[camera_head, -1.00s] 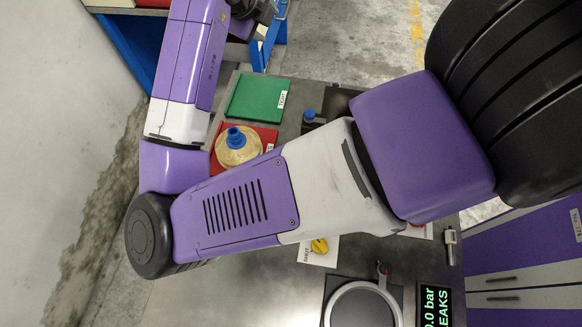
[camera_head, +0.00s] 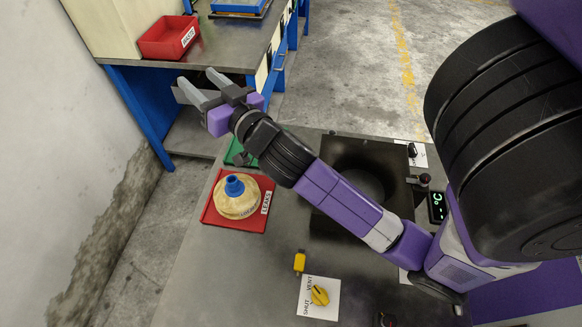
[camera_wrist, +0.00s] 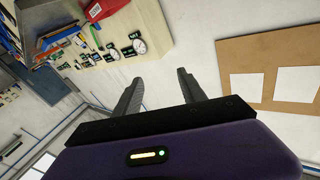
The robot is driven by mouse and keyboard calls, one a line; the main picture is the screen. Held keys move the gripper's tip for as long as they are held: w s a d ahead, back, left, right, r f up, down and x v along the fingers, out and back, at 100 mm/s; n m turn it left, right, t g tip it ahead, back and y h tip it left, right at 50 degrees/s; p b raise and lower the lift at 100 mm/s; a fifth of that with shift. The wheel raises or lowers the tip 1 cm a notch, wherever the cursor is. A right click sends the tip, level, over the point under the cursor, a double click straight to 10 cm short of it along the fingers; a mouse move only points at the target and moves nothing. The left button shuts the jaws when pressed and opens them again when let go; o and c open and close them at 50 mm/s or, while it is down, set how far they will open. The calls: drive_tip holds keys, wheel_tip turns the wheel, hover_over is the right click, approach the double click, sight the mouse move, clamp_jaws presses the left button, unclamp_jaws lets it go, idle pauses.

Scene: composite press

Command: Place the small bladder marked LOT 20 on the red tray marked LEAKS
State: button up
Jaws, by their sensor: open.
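The red tray marked LEAKS (camera_head: 211,214) lies on the metal bench at left. A beige round bladder (camera_head: 236,204) with a blue neck sits on it; its label is too small to read for certain. My gripper (camera_head: 196,84) is up and away from the tray, beyond it towards the back bench. It is open with nothing between the fingers. In the wrist view my gripper (camera_wrist: 160,82) also shows spread, empty fingers, pointing towards walls and shelving.
A green tray (camera_head: 238,152) is partly hidden behind my arm. A dark block with a round hollow (camera_head: 345,155) stands right of it. A yellow valve handle (camera_head: 319,295) and a small yellow item (camera_head: 300,261) lie in front. A red WASTE bin (camera_head: 165,37) stands on the back bench.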

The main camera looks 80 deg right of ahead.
drive_tip(key=s+a+f+n+y, duration=0.4)
drive_tip(key=s+a+f, duration=0.15)
drive_tip(key=a, duration=0.25)
drive_tip(key=s+a+f+n+y, duration=0.4)
drive_tip(key=s+a+f+y, duration=0.1)
drive_tip(key=a+f, duration=0.25)
drive_tip(key=s+a+g+y, duration=0.1)
drive_tip(key=s+a, duration=1)
drive_tip(key=s, duration=0.2)
drive_tip(key=shift+n+y, duration=0.4)
